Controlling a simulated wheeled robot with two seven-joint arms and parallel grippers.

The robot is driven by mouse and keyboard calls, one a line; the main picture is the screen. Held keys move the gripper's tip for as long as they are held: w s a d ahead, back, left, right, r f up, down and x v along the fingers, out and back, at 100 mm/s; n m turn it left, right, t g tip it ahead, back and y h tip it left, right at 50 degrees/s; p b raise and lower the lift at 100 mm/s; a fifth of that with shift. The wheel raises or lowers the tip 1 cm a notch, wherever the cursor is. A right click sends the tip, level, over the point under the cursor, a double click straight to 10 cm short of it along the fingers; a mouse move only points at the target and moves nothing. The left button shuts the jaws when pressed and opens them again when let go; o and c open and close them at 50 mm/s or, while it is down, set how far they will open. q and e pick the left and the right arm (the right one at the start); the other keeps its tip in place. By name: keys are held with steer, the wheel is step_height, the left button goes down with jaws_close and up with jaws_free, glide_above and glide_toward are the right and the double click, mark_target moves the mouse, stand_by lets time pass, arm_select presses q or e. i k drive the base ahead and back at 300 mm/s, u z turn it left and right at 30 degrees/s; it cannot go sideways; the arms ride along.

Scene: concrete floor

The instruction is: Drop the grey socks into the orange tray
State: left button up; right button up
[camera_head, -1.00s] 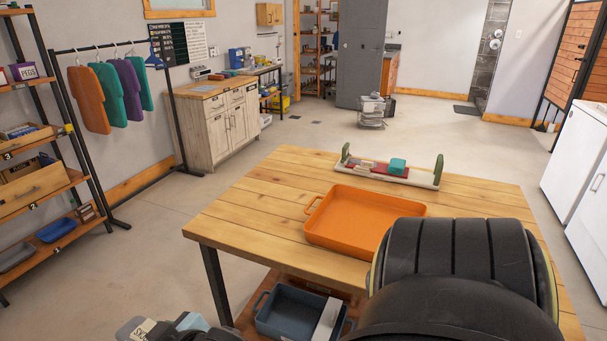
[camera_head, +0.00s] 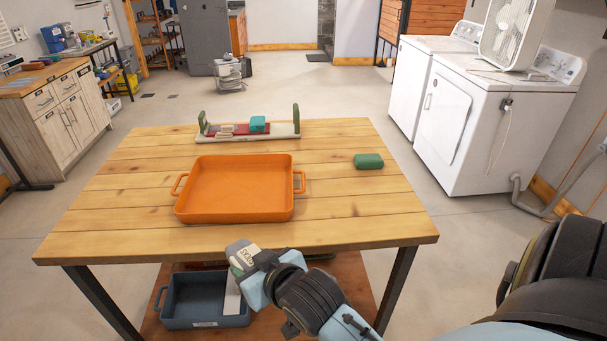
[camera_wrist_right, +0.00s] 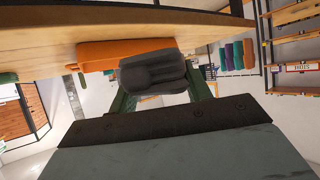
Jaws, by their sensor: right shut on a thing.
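The orange tray (camera_head: 240,212) sits empty on the wooden table (camera_head: 345,215), with a handle on each side. It also shows in the wrist view (camera_wrist_right: 95,56). My right gripper (camera_head: 246,262) is just in front of the table's near edge, short of the tray. It is shut on the grey socks (camera_head: 238,248), a rolled bundle with a white label. In the wrist view the grey socks (camera_wrist_right: 152,72) are between the green fingers (camera_wrist_right: 160,95). My left gripper is not in view.
A green bundle (camera_head: 368,161) lies on the table right of the tray. A rack with green ends (camera_head: 248,133) stands behind the tray. A blue-grey tray (camera_head: 190,305) is on the lower shelf. White machines (camera_head: 480,125) stand at the right.

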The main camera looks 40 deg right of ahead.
mark_target(234, 191)
steer(key=z, duration=0.15)
steer(key=i, duration=1)
